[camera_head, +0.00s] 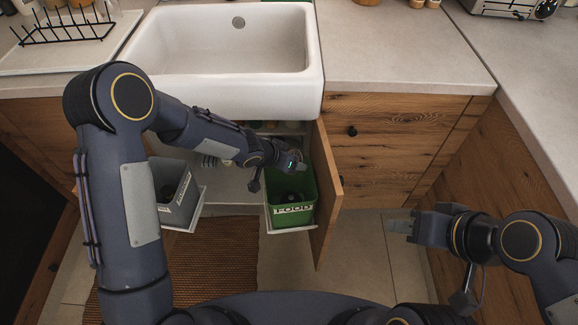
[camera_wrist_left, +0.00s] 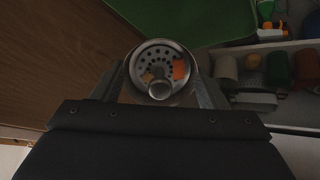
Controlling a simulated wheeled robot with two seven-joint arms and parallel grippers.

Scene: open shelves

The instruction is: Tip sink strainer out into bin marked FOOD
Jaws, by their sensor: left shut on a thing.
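The metal sink strainer (camera_wrist_left: 158,50) shows in the left wrist view, round with holes and a central knob. An orange scrap and a smaller brownish scrap lie in it. My left gripper (camera_wrist_left: 157,88) is shut on it, one finger on each side. In the head view my left gripper (camera_head: 291,162) is over the back part of the green bin marked FOOD (camera_head: 294,209); the strainer is hard to make out there. Dark bits show inside the bin. My right gripper (camera_head: 398,227) is over the floor at the right; its finger gap is unclear.
The FOOD bin stands on a pulled-out tray beside the open wooden cabinet door (camera_head: 326,190). A grey bin (camera_head: 178,195) stands on the left. The white sink (camera_head: 222,55) and worktop (camera_head: 395,55) are above. Several small items sit inside the cabinet.

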